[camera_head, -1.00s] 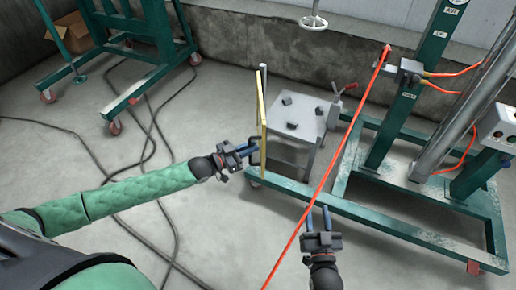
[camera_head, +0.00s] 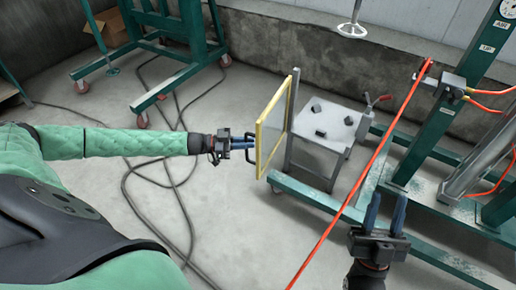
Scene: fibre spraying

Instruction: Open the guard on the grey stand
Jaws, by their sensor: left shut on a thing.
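The guard (camera_head: 273,126) is a yellow-framed clear panel with a black handle (camera_head: 252,148) on its left side. It stands upright at the left side of the grey stand (camera_head: 338,117), swung partly out so its face shows. My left gripper (camera_head: 252,143) is shut on the handle, its blue fingers reaching in from the left. My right gripper (camera_head: 384,208) is open and empty, its blue fingers pointing up, in front of the stand and right of the red hose. Small dark blocks lie on the stand's top.
A red hose (camera_head: 352,195) runs diagonally right of the stand. A green wheeled frame (camera_head: 307,192) with a tall column (camera_head: 437,125) is at the right. Another green frame (camera_head: 160,88) stands at the back left.

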